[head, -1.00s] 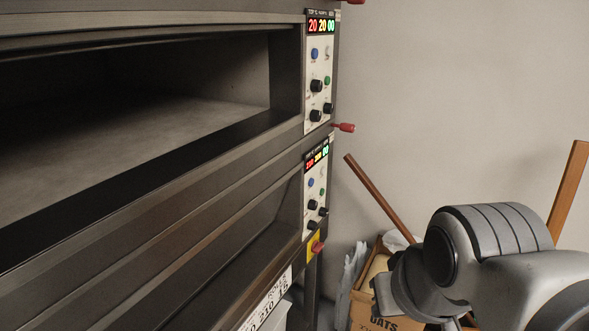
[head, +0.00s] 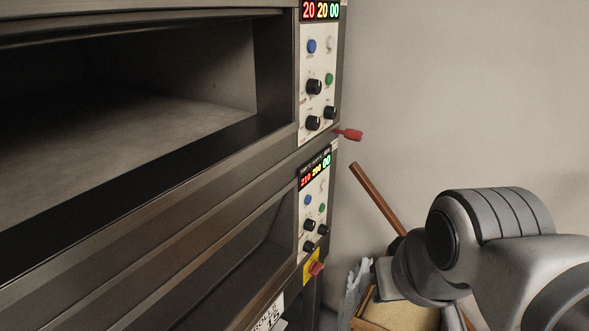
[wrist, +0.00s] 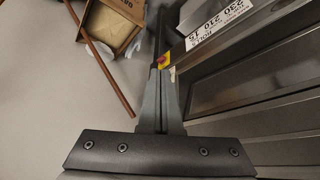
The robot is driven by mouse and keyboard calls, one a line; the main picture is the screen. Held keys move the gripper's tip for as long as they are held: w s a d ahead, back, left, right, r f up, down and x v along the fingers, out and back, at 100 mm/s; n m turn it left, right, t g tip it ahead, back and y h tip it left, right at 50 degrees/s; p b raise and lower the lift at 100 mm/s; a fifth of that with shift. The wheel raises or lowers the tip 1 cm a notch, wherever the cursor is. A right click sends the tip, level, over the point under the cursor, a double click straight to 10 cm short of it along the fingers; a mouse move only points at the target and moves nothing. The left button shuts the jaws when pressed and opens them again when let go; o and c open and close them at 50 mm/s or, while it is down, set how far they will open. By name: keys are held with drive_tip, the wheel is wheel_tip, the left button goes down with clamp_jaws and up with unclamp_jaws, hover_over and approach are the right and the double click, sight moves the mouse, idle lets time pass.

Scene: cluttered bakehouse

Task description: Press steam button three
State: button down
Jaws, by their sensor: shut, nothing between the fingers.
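The upper oven deck has a pale control panel with a blue button (head: 311,46), a white button (head: 329,44), a green button (head: 329,79) and black knobs. The lower deck has a like panel with a blue button (head: 308,199), a white button (head: 323,186) and a green button (head: 321,208). I cannot read which button is steam three. My gripper (wrist: 161,72) is shut and empty in the wrist view, its tips over the yellow plate with a red knob (wrist: 163,61). No control-panel button shows there. In the head view the gripper itself is hidden.
The yellow plate with its red knob (head: 314,267) sits below the lower panel. A red handle (head: 348,134) juts from the oven's right edge. A wooden pole (head: 376,198) leans by a cardboard box (wrist: 110,27). The upper deck is open. Bare wall lies right.

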sight(309, 200)
drive_tip(key=shift+w, duration=0.1)
idle(0.3)
drive_tip(key=w+d+f+m+t+y+b, duration=0.1)
drive_tip(key=w+f+t+b, duration=0.3)
drive_tip(key=w, duration=0.6)
drive_tip(key=w+d+f+m+t+y+b, duration=0.1)
drive_tip(key=w+f+m+t+b, duration=0.1)
drive_tip(key=w+f+t+b, duration=0.3)
drive_tip(key=w+d+f+m+t+y+b, duration=0.1)
drive_tip(key=w+f+t+b, duration=0.3)
drive_tip(key=w+b, duration=0.5)
drive_tip(key=w+d+m, duration=0.1)
drive_tip(key=w, duration=0.6)
drive_tip(key=shift+w+f+m+t, duration=0.15)
drive_tip(key=shift+f+m+t, duration=0.15)
drive_tip(key=shift+f+t, duration=0.1)
drive_tip(key=shift+r, duration=0.1)
drive_tip(key=w+a, duration=0.5)
drive_tip(key=a, duration=0.2)
drive_tip(key=shift+p, duration=0.4)
